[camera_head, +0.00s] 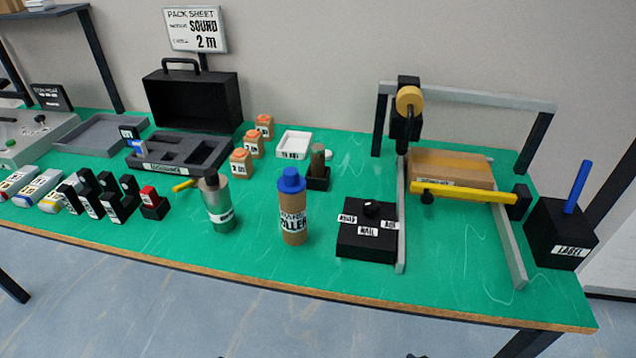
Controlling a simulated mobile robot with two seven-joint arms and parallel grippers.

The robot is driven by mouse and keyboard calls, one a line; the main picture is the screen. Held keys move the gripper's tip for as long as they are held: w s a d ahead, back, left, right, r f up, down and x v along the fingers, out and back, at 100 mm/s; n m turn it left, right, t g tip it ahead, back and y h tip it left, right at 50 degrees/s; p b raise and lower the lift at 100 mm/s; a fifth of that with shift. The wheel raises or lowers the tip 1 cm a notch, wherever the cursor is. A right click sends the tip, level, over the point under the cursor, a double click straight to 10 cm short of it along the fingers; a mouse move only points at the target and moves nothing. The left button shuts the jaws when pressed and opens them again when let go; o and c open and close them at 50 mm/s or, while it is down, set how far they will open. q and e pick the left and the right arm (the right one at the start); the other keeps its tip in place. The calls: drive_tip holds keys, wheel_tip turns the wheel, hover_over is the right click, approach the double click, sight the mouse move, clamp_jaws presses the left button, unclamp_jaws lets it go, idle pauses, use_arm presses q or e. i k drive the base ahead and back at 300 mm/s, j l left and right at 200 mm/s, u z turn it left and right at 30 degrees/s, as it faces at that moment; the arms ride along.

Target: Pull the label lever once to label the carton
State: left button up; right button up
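The label lever (578,187) is a blue stick that leans slightly right. It rises from a black box marked LABEL (545,228) at the table's right end. The carton (450,163) is a flat brown box between two grey rails, left of the label box. A yellow bar (465,192) crosses in front of the carton and hides part of its near side. Neither gripper is clearly in view. Only small dark bits show at the bottom edge, too little to identify.
A grey frame with a tape roll (409,99) stands over the carton. A black selector box (366,245), a blue-capped filler bottle (293,220) and a metal cylinder (217,205) stand left of the rails. The green table (450,270) is clear in front of the carton.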

sight(586, 165)
drive_tip(key=z, duration=0.5)
drive_tip(key=l+z, duration=0.15)
drive_tip(key=z, duration=0.8)
drive_tip(key=i+l, duration=0.1)
drive_tip(key=l, duration=0.15)
